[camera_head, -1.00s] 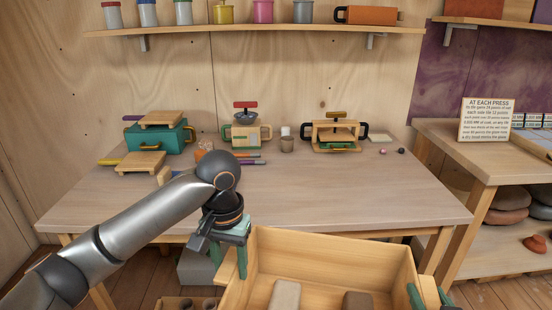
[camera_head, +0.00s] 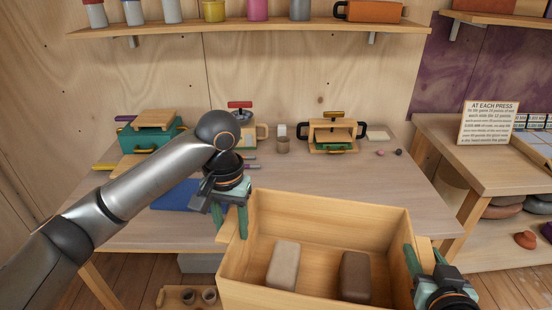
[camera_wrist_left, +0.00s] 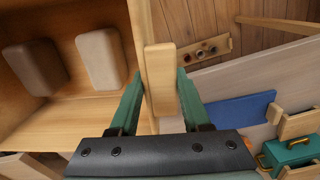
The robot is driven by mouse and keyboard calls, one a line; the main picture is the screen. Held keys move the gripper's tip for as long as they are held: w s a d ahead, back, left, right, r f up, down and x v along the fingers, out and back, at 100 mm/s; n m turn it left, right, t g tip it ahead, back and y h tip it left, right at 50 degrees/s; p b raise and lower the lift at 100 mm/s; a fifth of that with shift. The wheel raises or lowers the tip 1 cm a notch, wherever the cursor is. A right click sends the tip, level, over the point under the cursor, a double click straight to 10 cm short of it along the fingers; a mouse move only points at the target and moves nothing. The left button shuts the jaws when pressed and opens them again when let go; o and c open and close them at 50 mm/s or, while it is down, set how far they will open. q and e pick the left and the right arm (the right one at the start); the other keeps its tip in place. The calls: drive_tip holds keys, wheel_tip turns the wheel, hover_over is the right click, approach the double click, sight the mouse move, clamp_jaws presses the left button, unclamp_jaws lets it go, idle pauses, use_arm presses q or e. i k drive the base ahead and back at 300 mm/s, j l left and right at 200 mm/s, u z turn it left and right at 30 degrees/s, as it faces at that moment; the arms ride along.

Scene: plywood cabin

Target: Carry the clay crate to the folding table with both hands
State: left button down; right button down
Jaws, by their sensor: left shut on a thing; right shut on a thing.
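The clay crate (camera_head: 315,215) is an open light-wood box at the lower middle of the head view. A pale block (camera_head: 283,265) and a brown block (camera_head: 355,277) lie inside it. My left gripper (camera_head: 232,225) is shut on the crate's left handle; in the left wrist view the wooden handle (camera_wrist_left: 160,80) sits between its green fingers. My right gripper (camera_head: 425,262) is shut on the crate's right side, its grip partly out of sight. The crate is held in front of a wooden-topped table (camera_head: 330,178), its far wall overlapping the table's front edge in view.
A blue mat (camera_head: 176,197) lies on the table's left part, partly behind my left arm. The table's front middle and right look clear.

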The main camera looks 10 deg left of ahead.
sight(326, 195)
drive_tip(key=i, duration=1.2)
